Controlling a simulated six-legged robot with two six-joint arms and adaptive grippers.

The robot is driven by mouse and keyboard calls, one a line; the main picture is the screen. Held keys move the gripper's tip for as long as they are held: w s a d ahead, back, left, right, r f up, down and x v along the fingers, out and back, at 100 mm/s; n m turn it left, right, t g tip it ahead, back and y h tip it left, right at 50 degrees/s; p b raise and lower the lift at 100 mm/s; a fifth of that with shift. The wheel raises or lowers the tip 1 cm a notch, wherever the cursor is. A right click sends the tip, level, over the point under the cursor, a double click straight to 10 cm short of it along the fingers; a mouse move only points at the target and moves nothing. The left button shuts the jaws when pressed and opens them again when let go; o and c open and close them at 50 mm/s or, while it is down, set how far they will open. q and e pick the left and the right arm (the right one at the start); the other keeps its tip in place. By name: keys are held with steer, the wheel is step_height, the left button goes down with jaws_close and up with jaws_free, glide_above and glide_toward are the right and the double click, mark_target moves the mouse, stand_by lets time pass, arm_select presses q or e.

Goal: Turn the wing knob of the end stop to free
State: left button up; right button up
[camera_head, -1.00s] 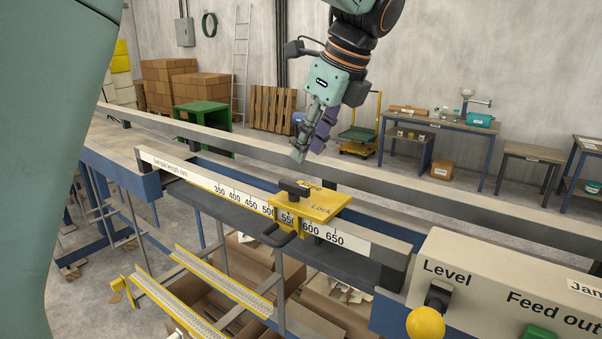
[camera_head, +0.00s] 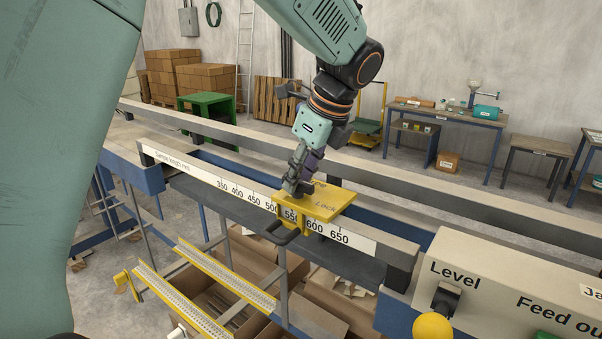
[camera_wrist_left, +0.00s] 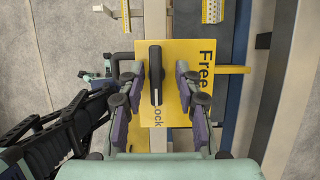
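The yellow end stop (camera_head: 332,207) sits on the white sample-length scale near 550–600. Its top plate carries the words "Free" and "Lock", also readable in part in the left wrist view (camera_wrist_left: 204,60). The black wing knob (camera_wrist_left: 156,72) is a bar standing along the wrist picture's vertical; its white mark is at the end towards "Lock". My left gripper (camera_head: 297,187) is down at the plate and hides most of the knob in the head view. In the wrist view my left gripper (camera_wrist_left: 158,78) is open, one finger either side of the knob, with gaps showing.
The white scale rail (camera_head: 205,174) runs along the machine, with a grey beam (camera_head: 420,199) behind it. A black handle (camera_head: 282,236) juts from the end stop's front. A control panel (camera_head: 520,280) with a yellow knob (camera_head: 433,326) stands at the right front. Cardboard boxes lie below.

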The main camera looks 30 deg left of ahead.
arm_select(q)
steer(key=shift+w+f, duration=0.1)
steer(key=shift+w, duration=0.05)
steer(key=shift+c, duration=0.8)
steer(key=shift+s+d+r, duration=0.15)
steer(key=shift+s+r, duration=0.15)
steer(key=shift+s, duration=0.25)
steer(key=c, duration=0.4)
steer(key=shift+w+f, duration=0.1)
steer(key=shift+w, duration=0.1)
jaws_close()
steer(key=shift+s, duration=0.1)
